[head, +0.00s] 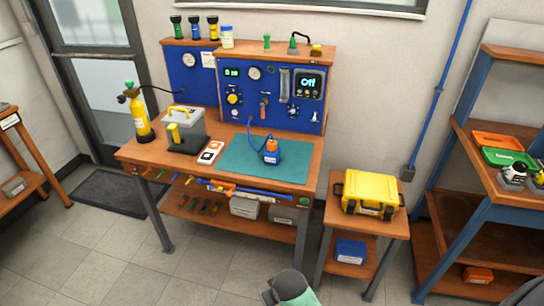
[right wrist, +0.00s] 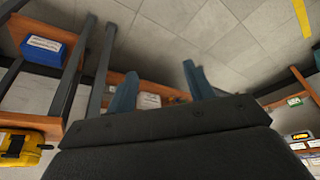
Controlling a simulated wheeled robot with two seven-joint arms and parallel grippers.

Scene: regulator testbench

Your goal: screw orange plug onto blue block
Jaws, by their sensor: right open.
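The blue block (head: 272,157) stands on the green mat on the workbench, with a blue hose running from it up to the panel. The orange plug (head: 271,144) shows at the top of the block. It looks upright, but it is too small to tell whether it is threaded on or only resting there. My right gripper (right wrist: 160,70) shows in the right wrist view with its two fingers spread apart and nothing between them. It is away from the block, which that view does not show. My left gripper is in neither view.
The green mat (head: 240,168) is mostly bare. A grey box with a yellow handle (head: 184,133) and a yellow gas cylinder (head: 139,118) stand to its left. A yellow case (head: 371,193) sits on a small side table at right. The floor (head: 130,250) in front is open.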

